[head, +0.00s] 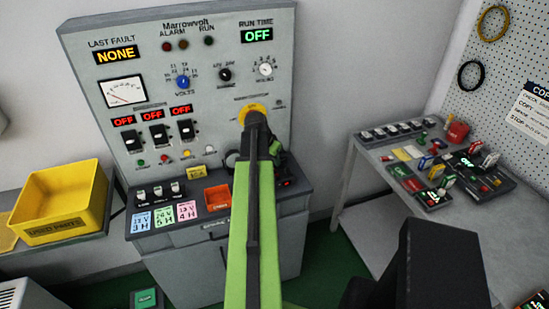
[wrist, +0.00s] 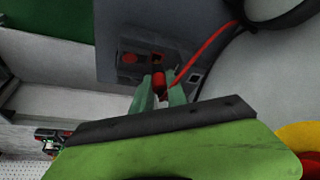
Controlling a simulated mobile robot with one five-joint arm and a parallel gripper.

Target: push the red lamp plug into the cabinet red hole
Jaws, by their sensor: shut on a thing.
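The red lamp plug (wrist: 158,80) is between the two fingertips of my gripper (wrist: 160,92) in the wrist view, and the gripper is shut on it. A red lead (wrist: 205,68) runs from beside the fingers up to the right. The plug's far end is at a dark spot on the grey cabinet (wrist: 115,25); I cannot tell whether it is in a hole. A red round spot (wrist: 129,58) shows left of the plug; I cannot tell if it is the red hole. In the head view my arm hides most of this area of the cabinet (head: 75,45).
A yellow bin (head: 65,230) stands at the left. An orange tray (head: 217,198) is on the cabinet ledge beside my arm. A grey bench (head: 352,190) with many small parts stands at the right. A black cable (wrist: 290,18) loops near the cabinet in the wrist view.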

